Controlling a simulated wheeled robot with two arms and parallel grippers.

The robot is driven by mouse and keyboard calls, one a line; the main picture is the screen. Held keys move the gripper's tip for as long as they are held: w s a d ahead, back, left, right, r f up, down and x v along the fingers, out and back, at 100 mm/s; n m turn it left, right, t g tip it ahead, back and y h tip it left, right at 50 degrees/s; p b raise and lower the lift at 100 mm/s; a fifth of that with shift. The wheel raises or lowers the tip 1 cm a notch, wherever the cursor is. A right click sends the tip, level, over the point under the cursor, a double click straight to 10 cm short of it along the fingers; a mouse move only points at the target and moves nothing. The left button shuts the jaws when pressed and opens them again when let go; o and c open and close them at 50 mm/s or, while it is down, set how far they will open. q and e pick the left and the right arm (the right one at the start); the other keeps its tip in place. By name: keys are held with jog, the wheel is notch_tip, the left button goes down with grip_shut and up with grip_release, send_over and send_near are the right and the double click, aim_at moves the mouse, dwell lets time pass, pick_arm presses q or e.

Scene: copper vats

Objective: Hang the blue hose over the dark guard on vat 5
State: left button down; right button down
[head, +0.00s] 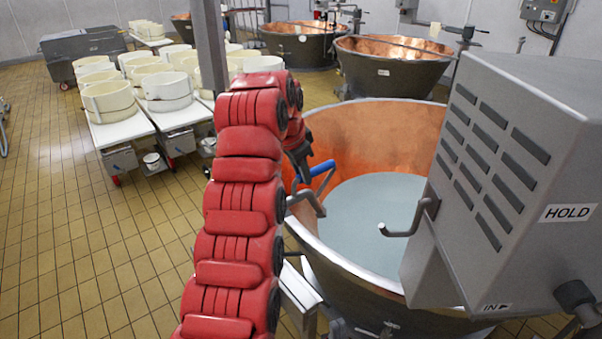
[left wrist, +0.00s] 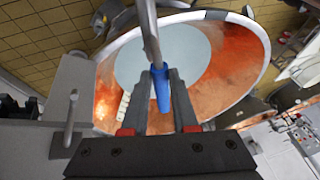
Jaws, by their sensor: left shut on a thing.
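My left gripper (head: 300,172) is above the near edge of the closest copper vat (head: 378,127), mostly hidden behind my red arm. In the left wrist view its two dark fingers (left wrist: 163,98) are shut on a blue piece (left wrist: 161,88), likely part of the blue hose. A grey metal tube (left wrist: 149,32) runs from it. The blue piece (head: 320,169) also shows in the head view, apart from the grey housing (head: 490,160). No vat number is readable, and I cannot tell which part is the dark guard. My right gripper is not in view.
The housing, labelled HOLD and IN, blocks the right side. White tubs (head: 108,99) on tables stand at left, near a grey post (head: 210,45). More vats (head: 390,68) stand behind. Tiled floor at left is clear.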

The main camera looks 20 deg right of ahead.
pick_arm(q)
notch_tip(320, 180, up, 6)
jog(key=p, duration=0.4)
jog(key=shift+f+p, duration=0.1)
jog(key=shift+p, duration=0.3)
jog(key=shift+r, duration=1.3)
